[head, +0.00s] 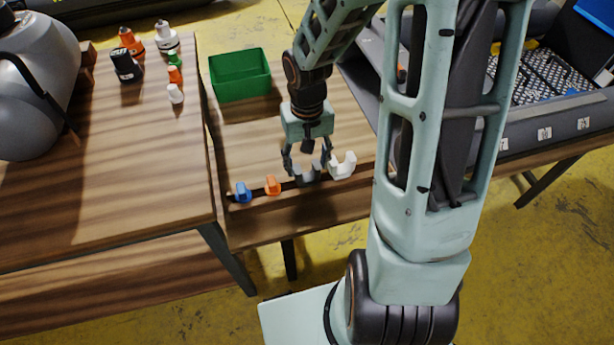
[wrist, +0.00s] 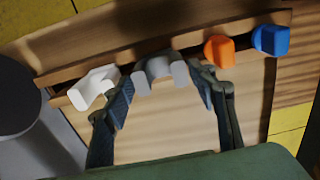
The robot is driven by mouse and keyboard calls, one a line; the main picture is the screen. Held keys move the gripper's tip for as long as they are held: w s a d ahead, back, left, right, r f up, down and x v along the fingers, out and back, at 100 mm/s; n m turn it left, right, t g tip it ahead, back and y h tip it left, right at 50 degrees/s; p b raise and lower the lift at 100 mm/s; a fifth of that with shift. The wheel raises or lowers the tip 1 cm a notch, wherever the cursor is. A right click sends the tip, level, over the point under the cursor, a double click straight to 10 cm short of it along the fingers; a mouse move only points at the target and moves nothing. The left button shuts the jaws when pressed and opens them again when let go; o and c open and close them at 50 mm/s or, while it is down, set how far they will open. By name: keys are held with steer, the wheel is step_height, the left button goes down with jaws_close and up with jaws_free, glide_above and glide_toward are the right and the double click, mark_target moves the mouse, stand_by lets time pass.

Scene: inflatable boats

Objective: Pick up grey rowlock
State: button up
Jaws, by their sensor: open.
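The grey rowlock (head: 307,174) is a U-shaped piece standing in a row near the front edge of the lower wooden table. In the wrist view the grey rowlock (wrist: 161,72) lies between the two fingertips. My gripper (head: 307,160) points down over it, with one finger on each side.
A white rowlock (head: 343,165) stands close on the right; an orange piece (head: 272,185) and a blue piece (head: 243,192) stand on the left. A green bin (head: 240,75) is behind. Several small bottles and caps stand on the left table (head: 150,150).

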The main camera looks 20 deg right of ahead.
mark_target(307, 178)
step_height(307, 178, down, 2)
steer(key=shift+f, duration=0.25)
steer(key=shift+c, duration=0.6)
steer(key=c, duration=0.7)
step_height(307, 178, up, 11)
steer(key=p, duration=0.3)
steer(key=shift+r+p, duration=0.2)
steer(key=shift+p, duration=0.1)
steer(key=shift+c, duration=0.2)
